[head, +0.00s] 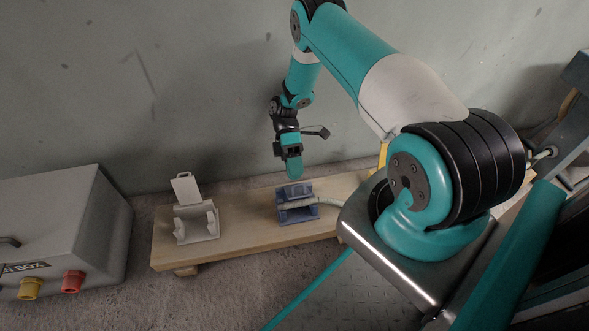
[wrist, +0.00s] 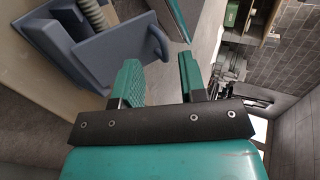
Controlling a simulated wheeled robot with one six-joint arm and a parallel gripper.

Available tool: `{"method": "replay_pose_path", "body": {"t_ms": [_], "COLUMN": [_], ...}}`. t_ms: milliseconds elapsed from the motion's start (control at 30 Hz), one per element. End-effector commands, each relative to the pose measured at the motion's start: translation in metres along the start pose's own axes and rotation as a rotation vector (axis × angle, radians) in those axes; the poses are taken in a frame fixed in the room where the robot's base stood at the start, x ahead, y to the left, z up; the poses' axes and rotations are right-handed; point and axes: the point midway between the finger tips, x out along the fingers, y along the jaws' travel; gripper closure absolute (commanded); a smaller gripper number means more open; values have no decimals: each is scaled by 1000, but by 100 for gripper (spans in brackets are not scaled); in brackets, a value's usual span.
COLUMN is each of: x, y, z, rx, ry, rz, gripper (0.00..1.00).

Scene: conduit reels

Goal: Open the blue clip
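The blue clip (head: 297,205) sits on a wooden plank, with a pale conduit (head: 328,201) running out of its right side. The clip also fills the upper left of the wrist view (wrist: 105,55), where the ribbed conduit (wrist: 95,14) lies against it and a hooked tab shows at its right end. I cannot tell for sure how its lid is latched. My gripper (head: 292,169) hangs just above and behind the clip, pointing down. In the wrist view my gripper (wrist: 161,76) has its two teal fingers apart with nothing between them, beside the clip and not visibly touching it.
A white clip (head: 196,222) with its lid raised stands on the plank (head: 245,233) to the left. A grey box (head: 62,225) with yellow and red fittings is at far left. The wall (head: 190,90) is close behind. Bare plank lies between the clips.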

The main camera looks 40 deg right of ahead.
Motion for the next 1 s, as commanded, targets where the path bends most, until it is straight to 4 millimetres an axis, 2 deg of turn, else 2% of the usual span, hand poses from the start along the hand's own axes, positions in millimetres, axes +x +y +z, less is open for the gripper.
{"method": "replay_pose_path", "body": {"t_ms": [167,267,367,800,1000], "x": [-1,-7,-17,-72,-89], "y": [-3,-13,-31,-130,-162], "z": [-1,-1,-1,-1,-1], "rx": [0,0,0,-2,-1], "ry": [-2,-3,-3,-1,-1], "rz": [-1,0,0,1,1], "gripper": [62,62,62,62,62]}}
